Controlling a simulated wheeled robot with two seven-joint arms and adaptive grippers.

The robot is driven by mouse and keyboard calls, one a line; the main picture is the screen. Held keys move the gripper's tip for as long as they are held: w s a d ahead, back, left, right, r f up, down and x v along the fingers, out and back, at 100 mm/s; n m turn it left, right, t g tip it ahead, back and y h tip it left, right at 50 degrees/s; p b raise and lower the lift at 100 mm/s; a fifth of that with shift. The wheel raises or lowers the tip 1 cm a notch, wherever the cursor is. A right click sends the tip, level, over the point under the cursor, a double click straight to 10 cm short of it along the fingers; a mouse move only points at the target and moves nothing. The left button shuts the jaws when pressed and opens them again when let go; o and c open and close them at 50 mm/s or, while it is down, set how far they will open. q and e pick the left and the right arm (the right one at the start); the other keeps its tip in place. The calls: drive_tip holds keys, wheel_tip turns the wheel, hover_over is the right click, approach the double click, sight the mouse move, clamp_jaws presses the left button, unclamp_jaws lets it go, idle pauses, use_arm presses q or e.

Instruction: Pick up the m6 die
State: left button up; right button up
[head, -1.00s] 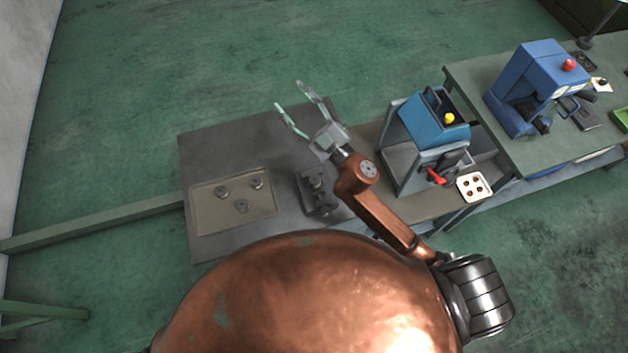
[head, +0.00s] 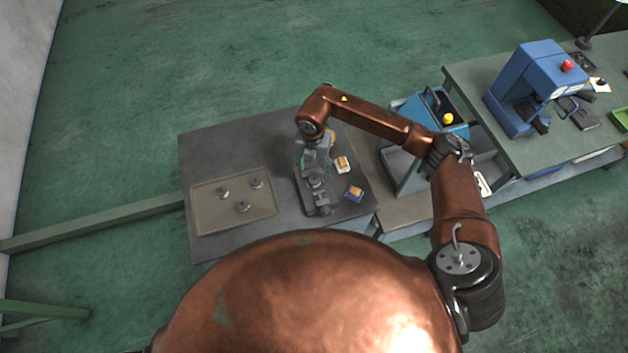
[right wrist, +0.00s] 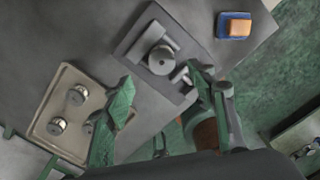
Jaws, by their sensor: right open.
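Three round grey metal pieces with raised centres, die-like, sit on a shallow tan tray (head: 212,218): left (head: 223,192), right (head: 257,183) and front (head: 242,206). Another round piece (right wrist: 161,60) sits on the dark block fixture (head: 320,207) right of the tray. No size marks are readable, so I cannot tell which is the m6 die. My right gripper (head: 316,166) points down over the rear of the fixture. In the right wrist view its green fingers (right wrist: 160,84) are spread and empty, with the fixture's round piece beyond them. My left gripper is not in view.
Right of the fixture lie a small orange block on a white base (head: 343,165) and one on a blue base (head: 354,195). A blue machine (head: 408,113) stands close to my right arm. A bench with a larger blue machine (head: 530,80) is further right.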

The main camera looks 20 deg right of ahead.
sight(314, 179)
wheel_tip(314, 179, down, 6)
drive_tip(key=shift+s+d+f+p, duration=0.1)
drive_tip(key=shift+s+p, duration=0.05)
drive_tip(key=shift+p, duration=1.1)
drive_tip(key=shift+f, duration=0.35)
drive_tip(key=shift+c, duration=0.3)
drive_tip(key=shift+r, duration=0.1)
clamp_jaws()
